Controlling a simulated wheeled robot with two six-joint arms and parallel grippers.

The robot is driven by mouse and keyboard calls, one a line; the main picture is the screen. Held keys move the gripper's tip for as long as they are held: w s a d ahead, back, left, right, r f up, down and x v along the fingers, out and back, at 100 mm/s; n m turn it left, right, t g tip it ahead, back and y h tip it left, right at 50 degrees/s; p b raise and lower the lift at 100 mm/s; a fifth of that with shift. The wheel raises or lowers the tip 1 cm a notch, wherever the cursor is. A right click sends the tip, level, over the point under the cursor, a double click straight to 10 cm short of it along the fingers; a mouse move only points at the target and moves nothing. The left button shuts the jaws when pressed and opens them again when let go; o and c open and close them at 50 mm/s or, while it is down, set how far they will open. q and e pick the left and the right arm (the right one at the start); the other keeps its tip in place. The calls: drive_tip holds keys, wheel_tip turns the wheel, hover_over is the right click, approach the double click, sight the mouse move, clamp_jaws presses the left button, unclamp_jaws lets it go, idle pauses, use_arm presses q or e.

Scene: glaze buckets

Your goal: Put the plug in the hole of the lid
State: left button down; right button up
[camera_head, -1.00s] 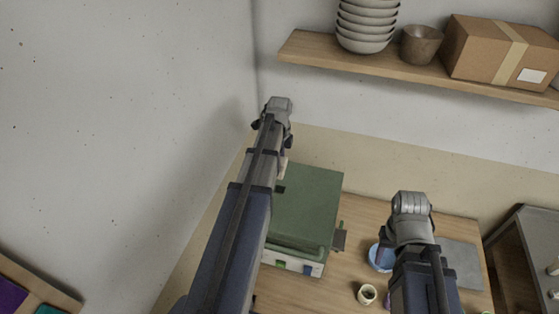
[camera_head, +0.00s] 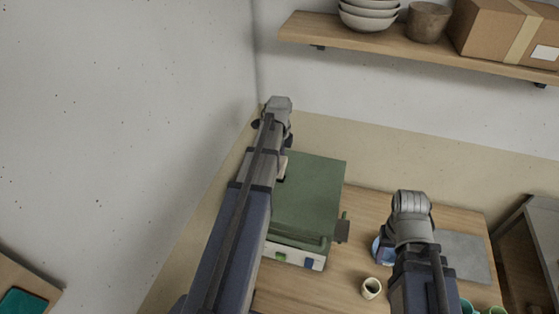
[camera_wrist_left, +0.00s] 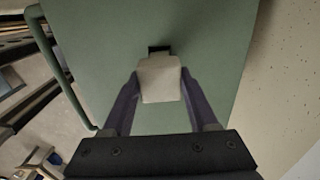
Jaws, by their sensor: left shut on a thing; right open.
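The green lid (camera_head: 312,190) closes the top of a boxy kiln on the table. In the left wrist view the lid (camera_wrist_left: 105,40) fills most of the picture, with a small dark square hole (camera_wrist_left: 159,48). My left gripper (camera_wrist_left: 159,88) is shut on a pale beige plug (camera_wrist_left: 160,80), which sits just below the hole in that view and partly overlaps its edge. I cannot tell the gap in height between plug and lid. In the head view my left gripper (camera_head: 283,168) is over the lid's left side, partly hidden by its arm. My right gripper (camera_head: 384,240) is open, mostly hidden behind its arm.
A small cream cup (camera_head: 371,288), a blue container (camera_head: 377,252) and a grey slab (camera_head: 466,256) are on the table (camera_head: 345,268) to the right. A dark handle (camera_head: 342,231) sticks out at the kiln's right. A wall shelf (camera_head: 380,45) holds bowls, a pot and a box.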

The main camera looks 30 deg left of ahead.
use_arm(q)
drive_tip(key=shift+f+b, duration=0.35)
idle(0.6)
drive_tip(key=shift+f+b, duration=0.9)
drive_tip(key=shift+f, duration=0.15)
drive_tip(key=shift+f+b, duration=0.85)
drive_tip(key=shift+b, duration=0.1)
drive_tip(key=shift+f, duration=0.15)
drive_tip(key=shift+f+b, duration=0.5)
drive_tip(key=shift+b, duration=0.15)
drive_tip(key=shift+f, duration=0.15)
drive_tip(key=shift+f+b, duration=0.3)
drive_tip(key=shift+b, duration=0.2)
